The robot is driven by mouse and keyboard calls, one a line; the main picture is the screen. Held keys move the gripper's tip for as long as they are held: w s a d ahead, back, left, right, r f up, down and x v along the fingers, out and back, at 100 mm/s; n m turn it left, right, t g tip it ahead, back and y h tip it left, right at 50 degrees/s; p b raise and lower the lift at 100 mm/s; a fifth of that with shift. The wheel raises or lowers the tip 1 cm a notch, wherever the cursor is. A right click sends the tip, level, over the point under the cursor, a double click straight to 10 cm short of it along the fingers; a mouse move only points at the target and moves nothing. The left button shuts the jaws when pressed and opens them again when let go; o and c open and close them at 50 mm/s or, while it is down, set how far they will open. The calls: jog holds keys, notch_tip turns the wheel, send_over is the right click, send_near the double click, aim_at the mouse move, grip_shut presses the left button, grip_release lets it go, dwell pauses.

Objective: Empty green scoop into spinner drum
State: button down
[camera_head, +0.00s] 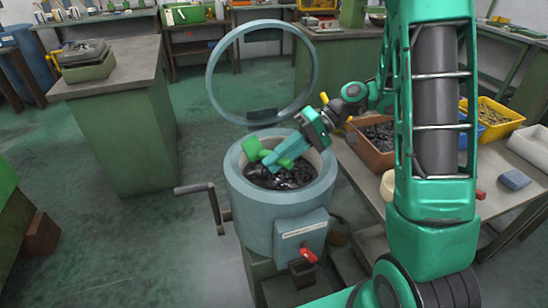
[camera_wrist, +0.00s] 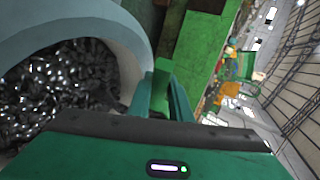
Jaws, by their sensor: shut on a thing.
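The spinner drum (camera_head: 238,190) is a blue-grey round tub with an open top, and dark shiny pieces (camera_head: 282,178) lie inside. My gripper (camera_head: 274,158) reaches over its mouth from the right, with its blue fingers pointing down and left. They are shut on the green scoop (camera_head: 252,146), whose green parts show on either side of the fingers above the drum opening. In the wrist view a green piece of the scoop (camera_wrist: 161,88) sits between the fingertips, beside the drum rim (camera_wrist: 132,45). I cannot tell whether the scoop holds anything.
The drum's round ring lid (camera_head: 210,80) stands raised behind it. A bench on the right holds a brown bin (camera_head: 372,152) and a yellow bin (camera_head: 492,122).

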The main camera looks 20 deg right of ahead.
jog(key=shift+d+f+y, duration=0.1)
jog(key=shift+d+y, duration=0.1)
jog(key=shift+y, duration=0.3)
jog(key=shift+d+f+y, duration=0.3)
jog(key=shift+f+y, duration=0.25)
jog(key=shift+y, duration=0.65)
jog(key=shift+w, duration=0.1)
